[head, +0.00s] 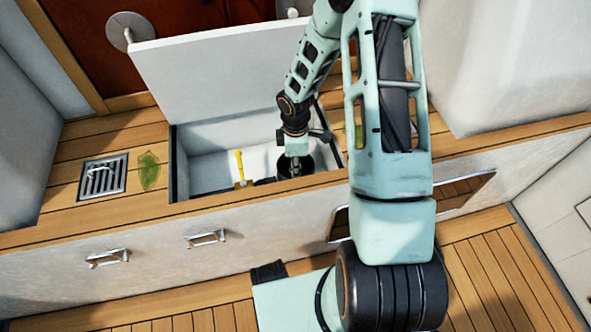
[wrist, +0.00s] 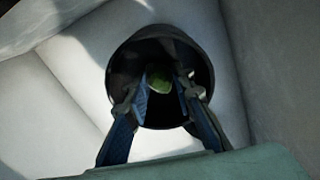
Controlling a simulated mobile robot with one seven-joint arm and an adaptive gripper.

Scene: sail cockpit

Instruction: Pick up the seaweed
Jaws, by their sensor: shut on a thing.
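My gripper (head: 296,163) reaches down into the open white locker in the head view, at a dark bucket (head: 309,166). In the wrist view my gripper (wrist: 162,84) points into the round mouth of the dark bucket (wrist: 122,62). It is shut on a piece of green seaweed (wrist: 159,78), which shows between the fingertips against the dark inside. Another flat piece of green seaweed (head: 149,171) lies on the wooden bench left of the locker. A further green patch, probably seaweed (head: 358,134), shows right of the locker, partly behind my arm.
The locker's white lid (head: 205,75) stands raised behind the opening. A yellow-handled tool (head: 240,165) stands inside the locker, left of the bucket. A metal drain grate (head: 102,176) is set in the bench at left. The locker's walls are close around my gripper.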

